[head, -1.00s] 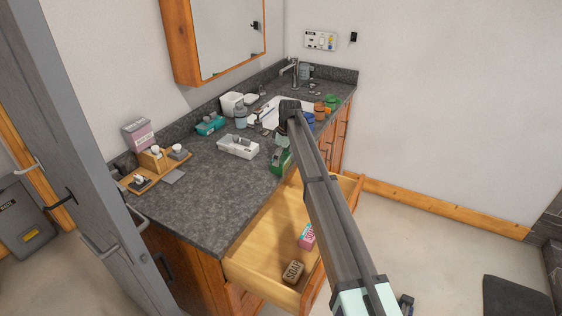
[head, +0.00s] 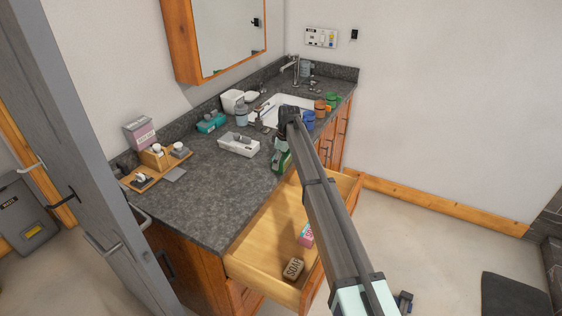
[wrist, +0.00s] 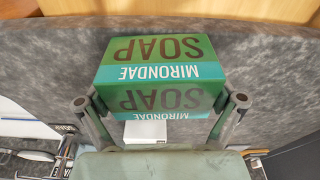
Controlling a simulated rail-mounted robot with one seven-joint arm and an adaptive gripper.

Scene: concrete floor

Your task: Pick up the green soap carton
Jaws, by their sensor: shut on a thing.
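The green soap carton (wrist: 160,72), with a teal band and the words SOAP and MIRONDAE, is between the two fingers of my gripper (wrist: 160,102) in the wrist view. The fingers press on its left and right ends, so the gripper is shut on it. In the head view the carton (head: 281,161) shows near the counter's front edge, above the open drawer, partly hidden by my arm. I cannot tell whether its underside touches the counter.
The open drawer (head: 262,252) holds a brown soap block (head: 293,268) and a pink carton (head: 306,236). A white tray (head: 238,146) stands left of my gripper on the grey counter (head: 200,200). The sink (head: 290,104) and several cups lie behind.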

